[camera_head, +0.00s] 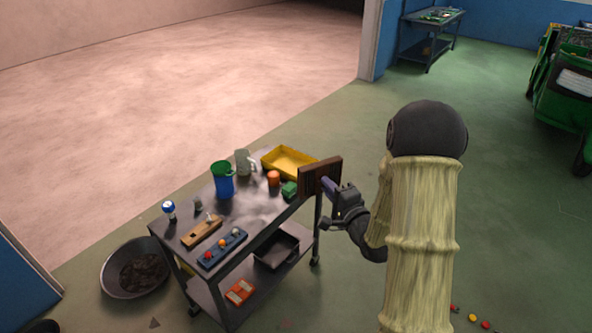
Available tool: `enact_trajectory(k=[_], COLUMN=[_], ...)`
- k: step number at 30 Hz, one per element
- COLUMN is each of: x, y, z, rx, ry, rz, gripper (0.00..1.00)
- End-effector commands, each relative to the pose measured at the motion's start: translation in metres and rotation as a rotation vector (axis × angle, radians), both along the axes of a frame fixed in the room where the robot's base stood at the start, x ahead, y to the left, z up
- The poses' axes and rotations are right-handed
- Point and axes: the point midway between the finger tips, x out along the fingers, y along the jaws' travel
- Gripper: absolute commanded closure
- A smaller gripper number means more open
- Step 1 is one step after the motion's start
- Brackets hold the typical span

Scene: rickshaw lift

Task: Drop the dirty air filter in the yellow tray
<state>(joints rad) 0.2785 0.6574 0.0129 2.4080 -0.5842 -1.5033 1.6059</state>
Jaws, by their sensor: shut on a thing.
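The dirty air filter (319,176) appears as a dark brown flat rectangular panel, held upright on edge. My gripper (330,187) is shut on it from the right side. The panel stands at the right end of the cart top, in front of and to the right of the yellow tray (288,161) in the picture. The tray is a shallow open box at the cart's far right corner, and its inside looks empty where visible. The panel's edge overlaps the tray's right end in view. I cannot tell whether they touch.
The dark cart (259,214) also carries a blue cup (222,184), a grey mug (244,162), an orange item (273,178), a green item (289,190), a wooden plane (201,231) and a blue button strip (222,250). A black pan (135,267) lies on the floor left.

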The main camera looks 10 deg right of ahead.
Motion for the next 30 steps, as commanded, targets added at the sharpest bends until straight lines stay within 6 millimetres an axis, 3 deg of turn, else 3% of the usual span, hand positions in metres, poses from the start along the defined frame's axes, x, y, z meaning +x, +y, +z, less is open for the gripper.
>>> enact_trajectory(k=[5, 21, 30], x=[0.001, -0.014, -0.028], y=[0.001, 0.018, 0.024], z=[-0.021, -0.156, -0.21], rx=[0.003, 0.011, 0.011], ry=[0.005, 0.007, 0.007], rz=[0.003, -0.044, -0.177], gripper=[1.0, 1.0, 1.0])
